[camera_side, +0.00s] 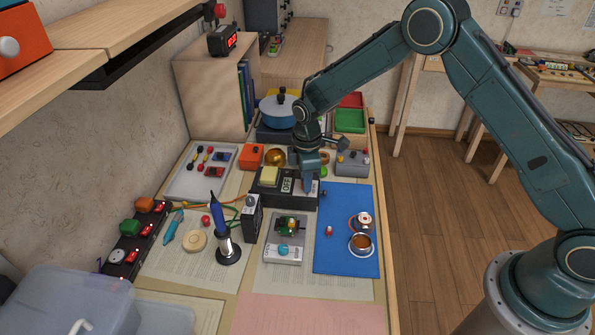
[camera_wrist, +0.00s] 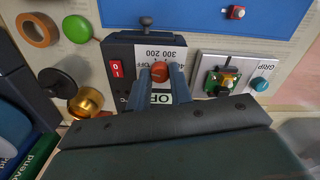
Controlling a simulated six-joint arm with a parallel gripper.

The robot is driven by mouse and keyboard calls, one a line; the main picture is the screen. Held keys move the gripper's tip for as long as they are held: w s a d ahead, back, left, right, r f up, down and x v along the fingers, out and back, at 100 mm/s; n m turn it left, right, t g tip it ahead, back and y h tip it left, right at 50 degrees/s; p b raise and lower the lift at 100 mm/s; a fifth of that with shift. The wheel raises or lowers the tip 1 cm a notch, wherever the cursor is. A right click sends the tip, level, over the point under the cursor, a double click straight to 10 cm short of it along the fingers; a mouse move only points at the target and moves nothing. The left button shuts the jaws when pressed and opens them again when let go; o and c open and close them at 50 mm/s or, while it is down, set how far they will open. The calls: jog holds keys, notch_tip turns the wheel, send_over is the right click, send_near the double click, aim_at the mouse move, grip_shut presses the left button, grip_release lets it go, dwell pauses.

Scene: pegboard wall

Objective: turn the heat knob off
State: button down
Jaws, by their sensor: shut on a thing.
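The heat knob (camera_wrist: 161,72) is a round red-orange cap on a white dial plate (camera_wrist: 160,53) printed with numbers such as 300 and 200. It sits on a black control box (camera_side: 270,198), which also has a red rocker switch (camera_wrist: 116,68). My gripper (camera_wrist: 162,75) points down over the box and is shut on the knob, one finger on each side. In the side view my gripper (camera_side: 308,187) is at the right end of the box and hides the knob. I cannot tell which mark the knob points to.
A panel with a green block and teal button (camera_side: 283,250) stands close to the box on the camera side. A brass pot (camera_side: 275,157), an orange box (camera_side: 251,156) and a grey box (camera_side: 352,164) stand behind it. A blue mat (camera_side: 345,200) lies to the right.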

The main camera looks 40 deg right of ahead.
jog(key=shift+w+a+r, duration=0.1)
jog(key=c, duration=1.3)
grip_release()
jog(key=shift+o, duration=0.2)
notch_tip(320, 180, up, 14)
